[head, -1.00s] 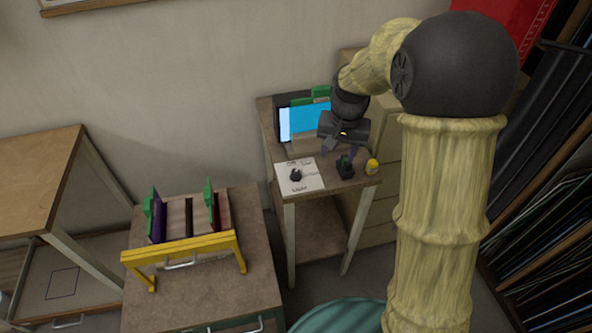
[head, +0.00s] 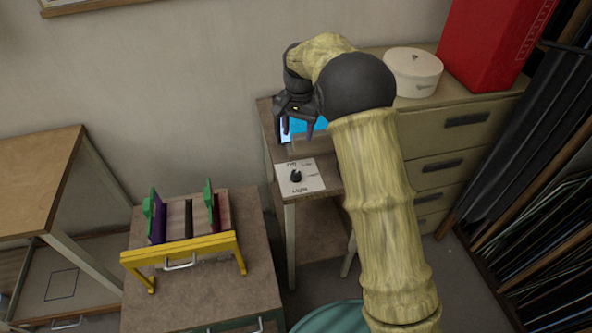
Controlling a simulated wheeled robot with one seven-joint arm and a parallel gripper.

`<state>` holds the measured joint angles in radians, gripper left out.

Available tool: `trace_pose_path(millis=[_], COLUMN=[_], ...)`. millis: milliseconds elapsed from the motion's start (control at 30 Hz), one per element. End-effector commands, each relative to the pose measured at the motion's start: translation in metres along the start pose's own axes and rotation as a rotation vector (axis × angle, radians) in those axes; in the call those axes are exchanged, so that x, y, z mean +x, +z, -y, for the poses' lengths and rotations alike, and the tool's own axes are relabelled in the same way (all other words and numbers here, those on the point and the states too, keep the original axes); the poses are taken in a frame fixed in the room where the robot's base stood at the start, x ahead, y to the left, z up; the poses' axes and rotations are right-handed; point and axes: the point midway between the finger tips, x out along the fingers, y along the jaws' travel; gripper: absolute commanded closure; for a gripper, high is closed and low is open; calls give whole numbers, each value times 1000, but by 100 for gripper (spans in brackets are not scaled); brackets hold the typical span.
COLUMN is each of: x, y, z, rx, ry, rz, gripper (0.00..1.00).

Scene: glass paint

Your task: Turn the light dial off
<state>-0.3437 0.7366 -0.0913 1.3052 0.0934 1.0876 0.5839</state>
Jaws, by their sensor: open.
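The light dial is a small black knob (head: 296,176) on a white labelled plate (head: 310,184). The plate lies at the front left of the small wooden side table (head: 335,187). Lettering sits around the knob, too small to read surely. My gripper (head: 298,132) is open and empty, above the table and behind the dial in the picture, apart from the knob. Its fingers point down. My arm hides the right part of the table.
A blue-screened panel (head: 310,124) stands at the table's back, partly behind my gripper. A yellow frame (head: 180,248) with upright panels stands on the left cabinet. A drawer chest (head: 455,140) with a round white box (head: 413,72) and red box (head: 490,40) stands at right.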

Motion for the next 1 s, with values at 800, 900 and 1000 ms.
trace_pose_path(millis=[800, 900, 1000], x=[134, 150, 162], y=[1, 1, 1], z=[-1, 0, 0], rx=[-1, -1, -1], ry=[2, 2, 1], rz=[4, 3, 2], gripper=[50, 50, 50])
